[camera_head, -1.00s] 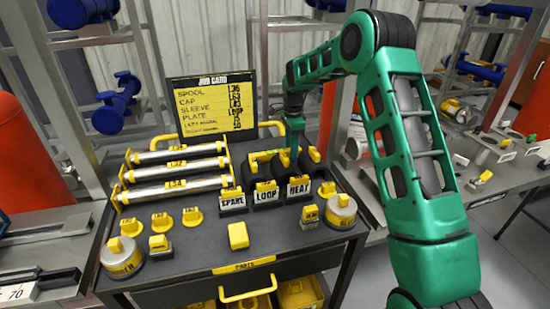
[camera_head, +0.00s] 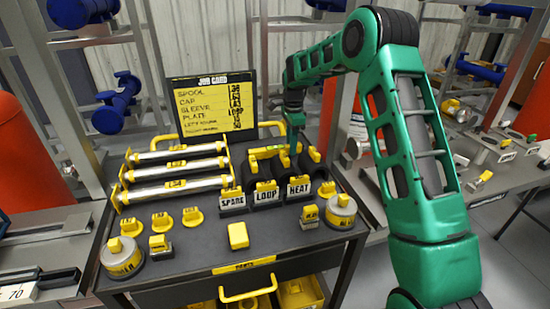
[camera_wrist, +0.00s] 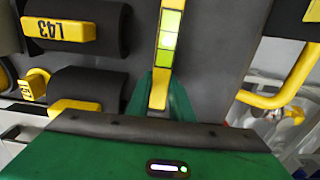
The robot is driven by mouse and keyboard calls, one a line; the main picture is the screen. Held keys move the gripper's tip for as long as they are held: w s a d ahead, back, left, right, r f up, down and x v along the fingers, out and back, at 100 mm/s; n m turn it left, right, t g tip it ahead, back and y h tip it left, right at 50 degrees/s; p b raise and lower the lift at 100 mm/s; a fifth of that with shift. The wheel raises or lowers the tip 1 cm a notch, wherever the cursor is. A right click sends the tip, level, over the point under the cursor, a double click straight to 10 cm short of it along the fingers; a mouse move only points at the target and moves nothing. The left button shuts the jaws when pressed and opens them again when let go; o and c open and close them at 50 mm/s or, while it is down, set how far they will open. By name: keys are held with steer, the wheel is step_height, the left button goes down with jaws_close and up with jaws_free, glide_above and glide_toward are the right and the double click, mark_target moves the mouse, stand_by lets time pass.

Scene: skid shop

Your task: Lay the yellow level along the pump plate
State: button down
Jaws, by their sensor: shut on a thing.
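The yellow level (camera_head: 266,152) lies crosswise in my gripper (camera_head: 292,151), above the back right of the cart, behind the SPARE, LOOP and HEAT labels. In the wrist view the level (camera_wrist: 169,45) is a narrow yellow bar with bright green vials, its near end between the green fingers of my gripper (camera_wrist: 160,98). The gripper is shut on it. The gap between the level and the cart top is hard to judge. I cannot pick out the pump plate in either view.
Dark sleeves with yellow tags stand close by the gripper; one tag reads L43 (camera_wrist: 58,31). A job card board (camera_head: 216,105) stands behind. Yellow caps (camera_head: 160,220) stand in front. A yellow cart handle (camera_wrist: 285,85) is to the right.

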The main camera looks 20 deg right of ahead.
steer(key=shift+r, duration=2.65)
